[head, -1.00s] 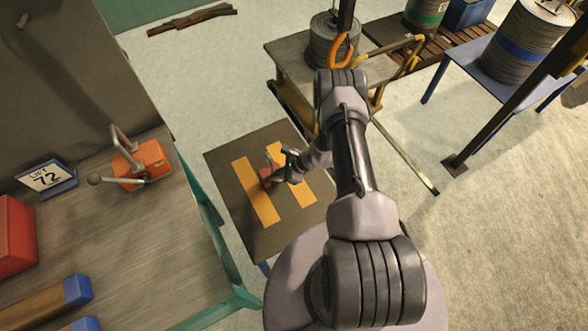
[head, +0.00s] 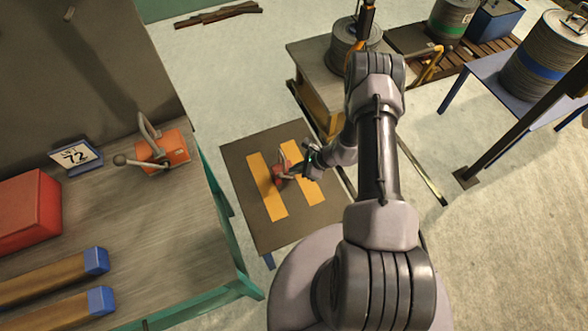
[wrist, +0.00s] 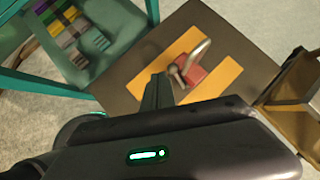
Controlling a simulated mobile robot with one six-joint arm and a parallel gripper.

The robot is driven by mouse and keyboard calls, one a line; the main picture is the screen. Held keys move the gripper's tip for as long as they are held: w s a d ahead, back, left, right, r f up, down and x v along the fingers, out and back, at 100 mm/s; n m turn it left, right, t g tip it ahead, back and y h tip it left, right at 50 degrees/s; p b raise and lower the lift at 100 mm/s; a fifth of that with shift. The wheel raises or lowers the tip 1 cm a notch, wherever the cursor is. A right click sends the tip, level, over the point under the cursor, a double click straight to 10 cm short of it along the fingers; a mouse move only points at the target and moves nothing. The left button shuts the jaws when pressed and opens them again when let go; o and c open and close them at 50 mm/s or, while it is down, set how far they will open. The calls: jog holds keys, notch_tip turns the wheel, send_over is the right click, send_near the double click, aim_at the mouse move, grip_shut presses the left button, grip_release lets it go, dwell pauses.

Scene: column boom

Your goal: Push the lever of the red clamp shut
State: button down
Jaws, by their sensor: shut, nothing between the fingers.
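A red clamp (head: 282,172) sits on a small dark table (head: 240,185) between two yellow stripes. In the wrist view the red clamp (wrist: 194,76) shows a pale metal bar slanting up to the right and a grey rounded end at its left. I cannot tell from these views how far its lever is tilted. My gripper (head: 308,152) is just right of the clamp in the head view, with its fingers shut and empty. In the wrist view the fingers of my gripper (wrist: 158,84) point towards the table, left of the clamp; contact cannot be made out.
An orange clamp (head: 165,150) with a ball-ended lever stands on the workbench (head: 150,225) at left, near a "72" sign (head: 76,157) and a red box (head: 28,210). A wooden stand (head: 320,75) with a grey coil is behind the small table. Open floor (head: 235,75) lies beyond.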

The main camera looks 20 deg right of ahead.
jog(key=r, duration=0.1)
jog(key=s+a+r, duration=0.1)
jog(key=r, duration=0.1)
jog(key=r+p, duration=0.1)
jog(key=r, duration=0.1)
jog(key=shift+s+a, duration=0.3)
jog(key=shift+s, duration=0.1)
jog(key=a+r+n+b, duration=0.1)
jog(key=a+r+n, duration=0.25)
jog(key=r, duration=0.65)
jog(key=a+r+n+b, duration=0.1)
jog(key=a+r+n, duration=0.25)
jog(key=r, duration=0.65)
jog(key=a+r+n+b, duration=0.1)
jog(key=a+r+n, duration=0.25)
jog(key=r, duration=0.55)
jog(key=s+r+n+h+b, duration=0.1)
jog(key=s+r+n, duration=0.3)
jog(key=s, duration=0.5)
jog(key=s+r+n+t+h+b, duration=0.1)
jog(key=s+r+n, duration=0.4)
jog(key=s, duration=0.5)
notch_tip(320, 180, up, 3)
jog(key=shift+d+f+h+b, duration=0.1)
jog(key=shift+d+h+b, duration=0.45)
jog(key=shift+h, duration=0.45)
